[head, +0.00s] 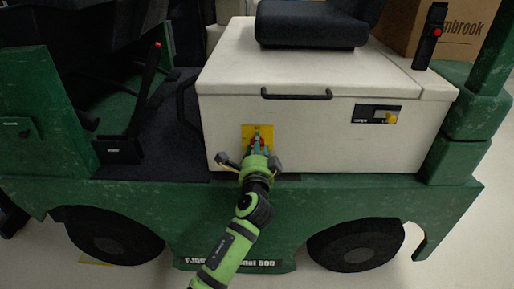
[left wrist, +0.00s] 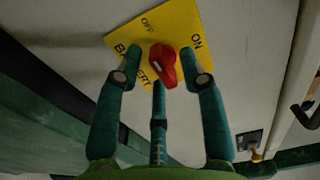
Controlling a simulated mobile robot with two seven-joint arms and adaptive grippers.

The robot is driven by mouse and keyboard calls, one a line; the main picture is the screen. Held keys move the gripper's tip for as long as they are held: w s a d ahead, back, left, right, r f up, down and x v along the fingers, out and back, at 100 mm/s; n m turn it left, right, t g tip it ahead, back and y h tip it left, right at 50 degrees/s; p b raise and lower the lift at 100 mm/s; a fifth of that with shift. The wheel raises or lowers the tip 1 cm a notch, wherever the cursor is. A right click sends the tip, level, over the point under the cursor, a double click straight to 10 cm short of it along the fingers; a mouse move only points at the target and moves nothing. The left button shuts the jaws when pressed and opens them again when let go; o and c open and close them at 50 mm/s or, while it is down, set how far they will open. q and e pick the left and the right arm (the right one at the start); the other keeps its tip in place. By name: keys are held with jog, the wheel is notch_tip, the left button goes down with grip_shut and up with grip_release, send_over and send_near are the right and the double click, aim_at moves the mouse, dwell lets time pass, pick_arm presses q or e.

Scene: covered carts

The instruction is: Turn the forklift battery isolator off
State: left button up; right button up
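The battery isolator is a red knob (left wrist: 163,64) on a yellow plate (left wrist: 180,20) marked OFF, ON and BATTERY. In the head view the yellow plate (head: 248,131) is on the white side panel of the green forklift, low and left of centre. The knob is mostly hidden there by my left gripper (head: 257,153). In the left wrist view my left gripper (left wrist: 160,78) has its fingers spread around the knob, with no clear contact. Which label the knob points to I cannot tell for sure. My right gripper is out of view.
The white battery cover (head: 225,75) has a black handle (head: 296,95) and a small panel with a yellow knob (head: 391,118) to the right. A black lever with a red button (head: 430,35) and a cardboard box (head: 400,22) are above. The forklift's green lower frame (head: 140,195) juts out below.

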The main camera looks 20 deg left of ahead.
pick_arm(q)
jog(key=v, duration=1.2)
dwell(0.4)
